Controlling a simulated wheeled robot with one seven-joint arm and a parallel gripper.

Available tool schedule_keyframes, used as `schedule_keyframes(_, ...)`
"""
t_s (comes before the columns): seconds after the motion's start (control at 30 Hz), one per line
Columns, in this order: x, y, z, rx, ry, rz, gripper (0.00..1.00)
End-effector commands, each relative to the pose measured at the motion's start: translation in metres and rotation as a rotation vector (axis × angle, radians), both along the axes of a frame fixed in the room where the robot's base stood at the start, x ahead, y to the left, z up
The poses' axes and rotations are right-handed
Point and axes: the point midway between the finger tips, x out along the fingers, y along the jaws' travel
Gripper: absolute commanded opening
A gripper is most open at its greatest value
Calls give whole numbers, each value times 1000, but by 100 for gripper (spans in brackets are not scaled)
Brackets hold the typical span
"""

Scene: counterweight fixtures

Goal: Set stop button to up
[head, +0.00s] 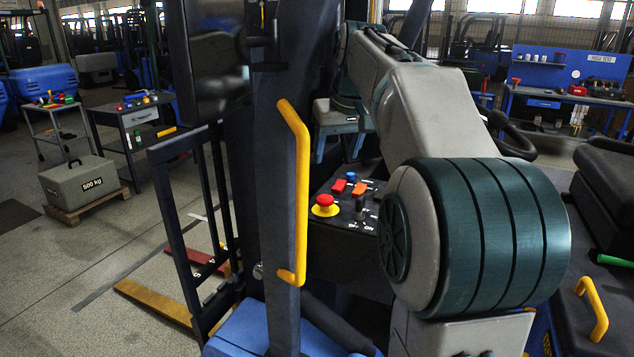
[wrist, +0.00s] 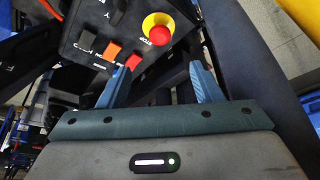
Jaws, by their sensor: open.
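The stop button (head: 325,201) is a red mushroom head on a round yellow collar, on the near left of a dark control panel (head: 340,239). In the head view its head stands above the collar; I cannot tell if it is latched. In the wrist view the stop button (wrist: 159,34) lies beyond the fingertips, near the top middle, beside a "STOP" label. My gripper (wrist: 158,72) is open and empty, its two blue-grey fingers apart and short of the button in the picture.
The panel also carries a red switch (head: 338,186), an orange switch (head: 359,188) and dark controls. A yellow handle (head: 297,190) on a dark post stands left of the panel. Dark seats (head: 606,180) are at right.

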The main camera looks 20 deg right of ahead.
Motion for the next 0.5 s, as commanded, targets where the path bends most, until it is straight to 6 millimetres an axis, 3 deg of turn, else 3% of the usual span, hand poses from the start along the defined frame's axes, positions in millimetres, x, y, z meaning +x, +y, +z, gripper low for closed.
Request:
schedule_keyframes(0.17,6,0,-14,0,2,0,59)
schedule_keyframes(0.5,32,0,-80,1,3,0,59)
